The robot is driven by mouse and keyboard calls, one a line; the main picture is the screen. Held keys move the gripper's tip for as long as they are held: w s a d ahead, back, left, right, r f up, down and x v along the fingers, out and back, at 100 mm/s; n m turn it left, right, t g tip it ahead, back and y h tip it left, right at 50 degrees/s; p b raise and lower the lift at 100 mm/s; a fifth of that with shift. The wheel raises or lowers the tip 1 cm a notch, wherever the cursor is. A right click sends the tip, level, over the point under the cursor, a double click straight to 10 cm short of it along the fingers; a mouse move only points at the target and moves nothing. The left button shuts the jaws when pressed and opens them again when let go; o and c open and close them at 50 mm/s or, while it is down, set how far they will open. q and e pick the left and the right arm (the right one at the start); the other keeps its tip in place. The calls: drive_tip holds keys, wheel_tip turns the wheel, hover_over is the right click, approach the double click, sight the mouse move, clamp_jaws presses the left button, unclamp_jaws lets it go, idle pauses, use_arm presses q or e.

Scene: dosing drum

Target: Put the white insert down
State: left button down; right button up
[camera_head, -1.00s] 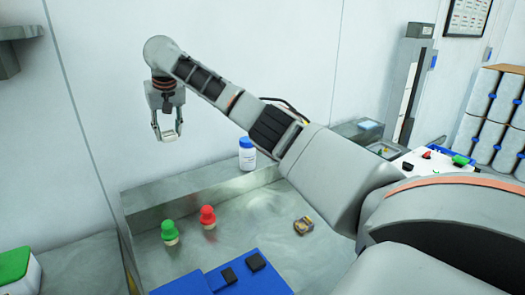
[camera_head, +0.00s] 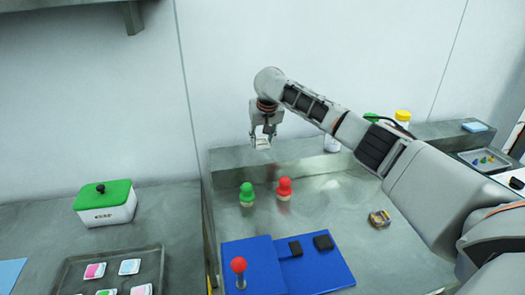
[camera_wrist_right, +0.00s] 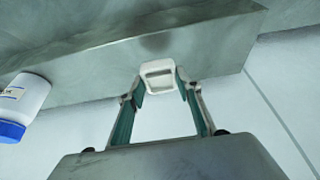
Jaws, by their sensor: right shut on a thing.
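The white insert (camera_head: 262,144) is a small pale block with a slot-like recess, held between the fingertips of my right gripper (camera_head: 262,134). In the right wrist view the insert (camera_wrist_right: 158,74) sits at the far end of the two fingers, which touch it on both sides. In the head view the gripper points down and overlaps the back ledge of the metal bench (camera_head: 330,205). I cannot tell its exact height above the ledge. My left gripper is out of view.
Green (camera_head: 247,195) and red (camera_head: 284,188) knobbed pieces stand on the bench near a blue mat (camera_head: 322,270). A red-ball stick (camera_head: 239,267) stands in front. A blue-capped bottle (camera_wrist_right: 22,105) shows beside the gripper. A green-lidded box (camera_head: 105,207) stands left.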

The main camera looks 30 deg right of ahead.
sight(262, 149)
drive_tip(key=shift+f, duration=2.25)
drive_tip(key=shift+f, duration=0.1)
drive_tip(key=shift+f, duration=0.1)
drive_tip(key=o, duration=1.1)
drive_tip(key=shift+r, duration=0.3)
drive_tip(key=v, duration=1.1)
drive_tip(key=shift+s+a+r, duration=0.1)
drive_tip(key=shift+s+r, duration=0.2)
drive_tip(key=shift+r, duration=0.05)
